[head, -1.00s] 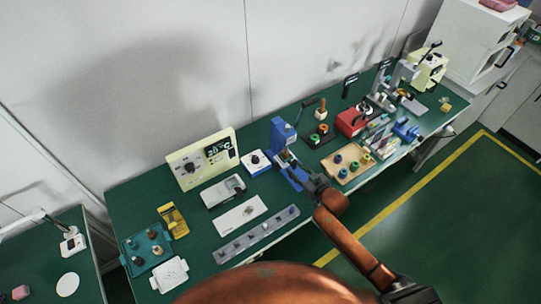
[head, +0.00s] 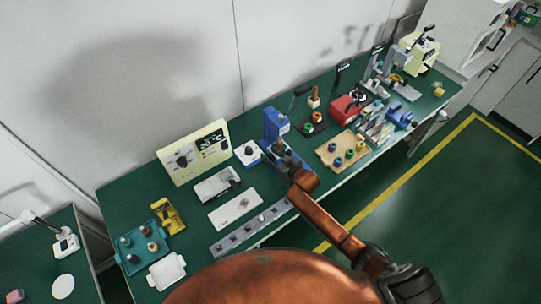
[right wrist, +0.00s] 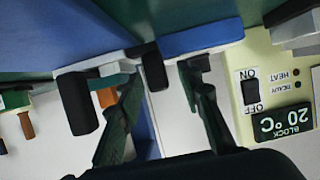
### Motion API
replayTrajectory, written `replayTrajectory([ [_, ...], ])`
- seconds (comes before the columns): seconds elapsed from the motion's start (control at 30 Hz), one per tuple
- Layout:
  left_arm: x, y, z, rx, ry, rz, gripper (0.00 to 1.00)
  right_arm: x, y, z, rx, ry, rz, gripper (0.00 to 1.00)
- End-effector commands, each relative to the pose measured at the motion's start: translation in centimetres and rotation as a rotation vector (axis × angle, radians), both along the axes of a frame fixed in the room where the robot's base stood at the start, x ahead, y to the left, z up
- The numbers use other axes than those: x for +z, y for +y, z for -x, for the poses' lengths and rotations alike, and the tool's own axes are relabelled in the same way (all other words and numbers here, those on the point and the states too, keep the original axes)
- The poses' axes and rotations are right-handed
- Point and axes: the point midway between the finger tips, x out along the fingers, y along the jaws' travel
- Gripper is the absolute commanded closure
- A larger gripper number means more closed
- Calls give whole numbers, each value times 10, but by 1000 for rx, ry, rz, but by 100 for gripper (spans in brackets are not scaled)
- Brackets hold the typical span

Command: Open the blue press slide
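The blue press (head: 277,125) stands on the green bench near its middle, its dark lever tilted up at the back. My right gripper (head: 281,158) is right in front of its low blue base, and the arm hides part of the slide. In the right wrist view, the two dark fingers of my right gripper (right wrist: 155,85) are spread apart. A black handle-like block (right wrist: 152,66) shows between the fingertips, beside blue press parts (right wrist: 202,42); I cannot tell whether they touch. My left gripper is not in view.
Left of the press are a small white-blue device (head: 248,153) and a cream temperature unit (head: 194,152). A wooden tray (head: 328,153) with coloured parts and a red box (head: 345,107) stand to the right.

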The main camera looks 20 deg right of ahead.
Motion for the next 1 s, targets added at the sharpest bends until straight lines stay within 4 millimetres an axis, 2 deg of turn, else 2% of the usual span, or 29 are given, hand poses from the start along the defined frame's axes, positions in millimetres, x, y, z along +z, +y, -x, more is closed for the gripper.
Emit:
replayTrajectory([
  [0.17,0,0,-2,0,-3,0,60,0,-1,0,-1,0,-1,67],
  [0.63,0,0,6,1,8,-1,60,0,-2,1,-2,0,0,100],
  [1.0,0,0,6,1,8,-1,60,0,-2,1,-2,0,0,100],
])
